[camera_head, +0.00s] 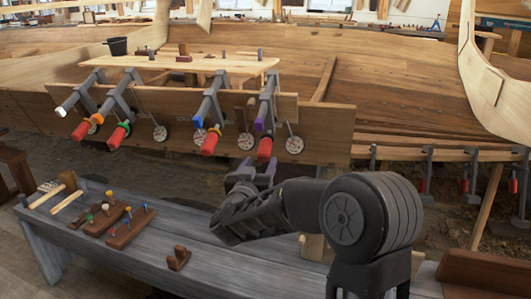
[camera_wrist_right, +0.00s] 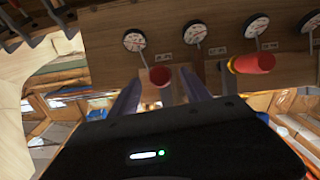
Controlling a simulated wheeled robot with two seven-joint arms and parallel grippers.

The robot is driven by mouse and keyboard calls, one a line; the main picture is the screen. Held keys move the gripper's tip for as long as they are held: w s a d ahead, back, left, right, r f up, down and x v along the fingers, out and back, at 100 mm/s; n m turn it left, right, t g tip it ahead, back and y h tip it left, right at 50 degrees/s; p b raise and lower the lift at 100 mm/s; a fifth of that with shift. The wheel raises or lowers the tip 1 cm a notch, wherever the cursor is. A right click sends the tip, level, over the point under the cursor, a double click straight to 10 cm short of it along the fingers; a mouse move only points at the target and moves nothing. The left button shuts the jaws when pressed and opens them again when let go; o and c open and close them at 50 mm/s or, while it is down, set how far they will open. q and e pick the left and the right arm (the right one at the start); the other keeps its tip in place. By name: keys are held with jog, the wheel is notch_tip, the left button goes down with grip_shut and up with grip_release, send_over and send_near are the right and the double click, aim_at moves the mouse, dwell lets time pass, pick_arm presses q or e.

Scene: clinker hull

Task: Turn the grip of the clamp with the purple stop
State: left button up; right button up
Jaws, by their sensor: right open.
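The clamp with the purple stop (camera_head: 260,124) is the rightmost in the row on the plank, and its red grip (camera_head: 265,149) hangs at its lower end. My right gripper (camera_head: 255,167) is just below that grip, pointing up at it. In the right wrist view the red grip (camera_wrist_right: 160,77) shows end-on between the two open fingers (camera_wrist_right: 162,92). I cannot tell whether a finger touches it. The purple stop is hidden in the wrist view. My left gripper is not in view.
The clamp with the blue stop (camera_head: 198,121) and red grip (camera_head: 210,143) is close to the left. Round dials (camera_head: 294,144) hang between the clamps. A grey bench (camera_head: 200,215) with pegged wooden blocks (camera_head: 118,222) stands below. Clamps with green and orange stops are farther left.

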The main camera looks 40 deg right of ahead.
aim_at(266, 152)
jog(key=x, duration=0.7)
jog(key=shift+c, duration=0.4)
grip_shut()
